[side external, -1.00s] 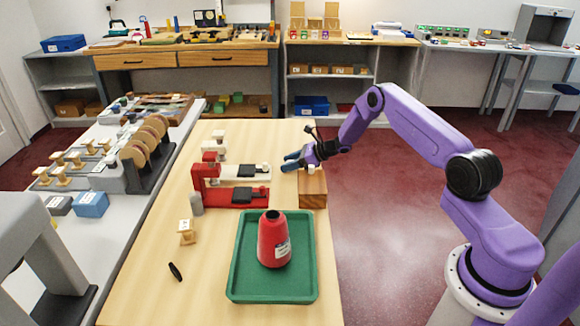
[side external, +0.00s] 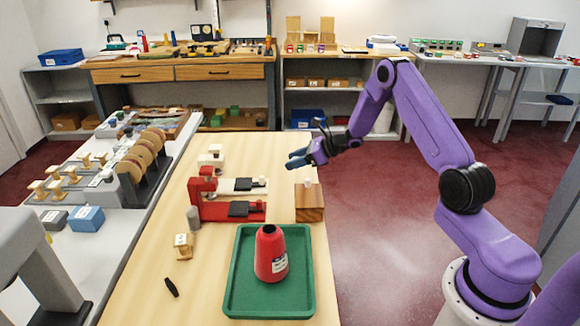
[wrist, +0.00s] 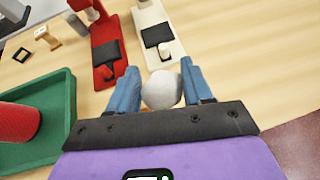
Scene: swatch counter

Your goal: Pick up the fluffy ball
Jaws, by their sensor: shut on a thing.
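The fluffy ball (wrist: 162,89) is a pale grey-white round thing in the wrist view. It sits between the two blue fingers of my gripper (wrist: 160,88), which touch it from both sides. In the side view my gripper (side external: 299,158) is in the air above the wooden block (side external: 310,207), near the table's right edge. The ball cannot be made out clearly between the fingers there. A small white thing (side external: 308,182) shows at the top of the block, below the fingers; I cannot tell what it is.
A red stand (side external: 207,199) and a cream stand (side external: 213,155) with dark pads are left of the block. A small wooden spool (side external: 183,245) and a black item (side external: 171,287) lie farther left. Bare table shows behind the block.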

